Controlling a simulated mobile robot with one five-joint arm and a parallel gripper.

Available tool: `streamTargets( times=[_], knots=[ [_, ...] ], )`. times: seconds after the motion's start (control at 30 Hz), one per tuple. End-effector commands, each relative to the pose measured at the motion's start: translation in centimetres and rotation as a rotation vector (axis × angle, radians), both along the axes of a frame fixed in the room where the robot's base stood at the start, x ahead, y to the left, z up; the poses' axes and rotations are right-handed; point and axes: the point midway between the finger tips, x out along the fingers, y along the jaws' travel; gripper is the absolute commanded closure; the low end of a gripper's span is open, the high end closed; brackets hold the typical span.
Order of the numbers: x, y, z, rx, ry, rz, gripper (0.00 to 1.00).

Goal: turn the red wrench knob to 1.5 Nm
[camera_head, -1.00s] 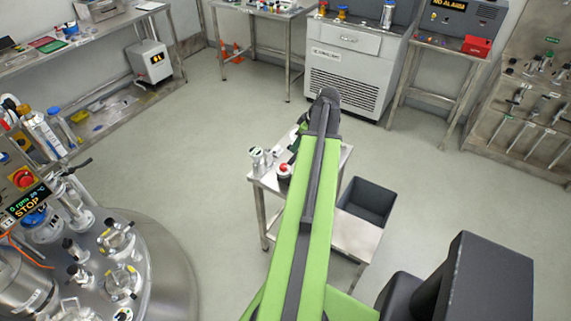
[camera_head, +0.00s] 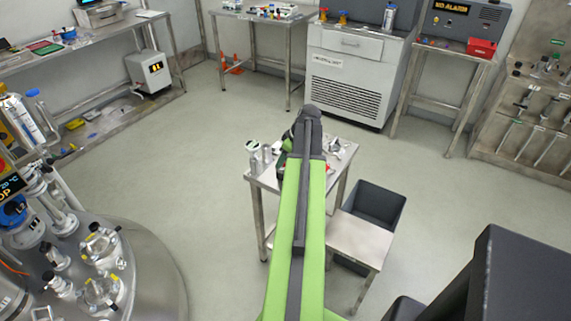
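My green and dark grey arm reaches forward over a small steel table (camera_head: 261,181). Its dark end, at the wrist, is above the table's far part; the gripper fingers are hidden behind the arm. A small bit of red (camera_head: 328,169) shows just right of the arm on the table; I cannot tell whether it is the red wrench knob. No torque reading or scale is legible. Silvery cylinders (camera_head: 254,160) stand at the table's left, and small metal parts (camera_head: 336,147) lie at its right.
A dark grey bin (camera_head: 377,203) stands right of the table, behind a lower steel shelf (camera_head: 360,238). A round steel reactor lid (camera_head: 140,280) fills the lower left. Open floor (camera_head: 190,150) lies between them. A grey cabinet (camera_head: 345,85) stands at the back.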

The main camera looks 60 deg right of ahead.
Motion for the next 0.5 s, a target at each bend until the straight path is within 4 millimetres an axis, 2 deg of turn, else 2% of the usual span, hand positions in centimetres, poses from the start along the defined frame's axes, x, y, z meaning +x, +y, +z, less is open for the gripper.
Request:
streamTargets(
  times=[0.13,0.5],
  knots=[
    [-0.01,0.0,0.16,0.0,0.0,0.0,0.48],
    [-0.05,0.0,0.15,0.0,0.0,0.0,0.96]
  ],
)
